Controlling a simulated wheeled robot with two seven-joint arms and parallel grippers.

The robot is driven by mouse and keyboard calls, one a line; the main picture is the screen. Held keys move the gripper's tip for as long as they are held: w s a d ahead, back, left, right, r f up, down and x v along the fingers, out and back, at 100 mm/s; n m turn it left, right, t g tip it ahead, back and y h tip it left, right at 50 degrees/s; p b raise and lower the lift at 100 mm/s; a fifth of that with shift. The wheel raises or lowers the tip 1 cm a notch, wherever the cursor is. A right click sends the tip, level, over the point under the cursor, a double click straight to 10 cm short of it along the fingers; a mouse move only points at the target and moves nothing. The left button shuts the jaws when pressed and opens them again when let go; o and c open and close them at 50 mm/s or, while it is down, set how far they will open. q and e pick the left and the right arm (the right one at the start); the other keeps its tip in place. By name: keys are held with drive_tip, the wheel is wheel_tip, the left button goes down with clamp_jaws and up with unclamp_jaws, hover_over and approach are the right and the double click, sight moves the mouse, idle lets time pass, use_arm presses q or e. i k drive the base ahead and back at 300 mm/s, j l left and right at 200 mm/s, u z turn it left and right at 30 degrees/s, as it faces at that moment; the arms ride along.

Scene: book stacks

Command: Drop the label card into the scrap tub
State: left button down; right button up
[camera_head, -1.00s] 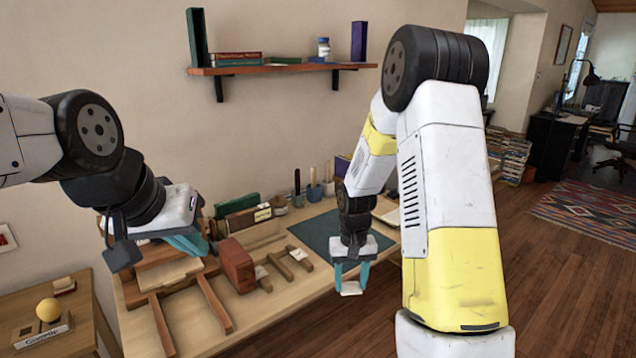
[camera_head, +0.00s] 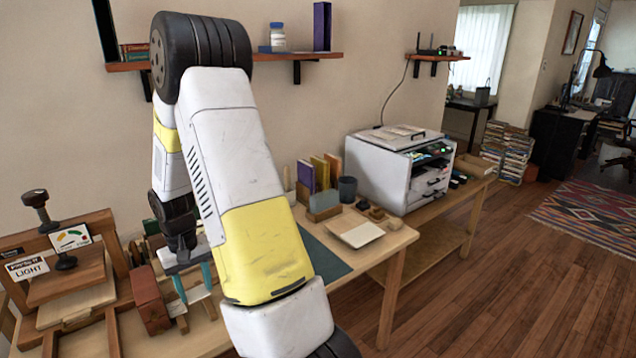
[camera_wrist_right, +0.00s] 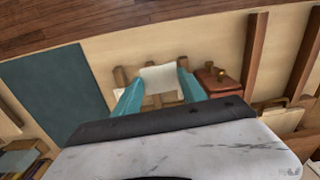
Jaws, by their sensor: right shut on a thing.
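My right gripper (camera_head: 195,289) hangs with its teal fingers pointing down over the workbench, beside a dark red block (camera_head: 149,300). It is shut on the small white label card (camera_wrist_right: 160,78), which shows between the fingertips in the right wrist view. Pale wooden pieces lie below the card. A dark grey round tub (camera_head: 347,188) stands at the back right of the bench, beside upright books; I cannot tell whether it is the scrap tub. My left gripper is out of view.
A dark green mat (camera_head: 322,252) lies on the bench right of my forearm. A pale tray (camera_head: 356,230) sits near the right edge. A wooden press (camera_head: 66,277) stands at the left. A white printer (camera_head: 385,170) stands beyond the bench.

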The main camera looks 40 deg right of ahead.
sight(347, 199)
drive_tip(key=i+l, duration=0.1)
drive_tip(key=l, duration=0.55)
drive_tip(key=i+l, duration=0.1)
drive_tip(key=l, duration=1.2)
drive_tip(key=i+l, duration=0.15)
drive_tip(key=l, duration=0.5)
drive_tip(key=i+l, duration=0.1)
drive_tip(key=l, duration=0.55)
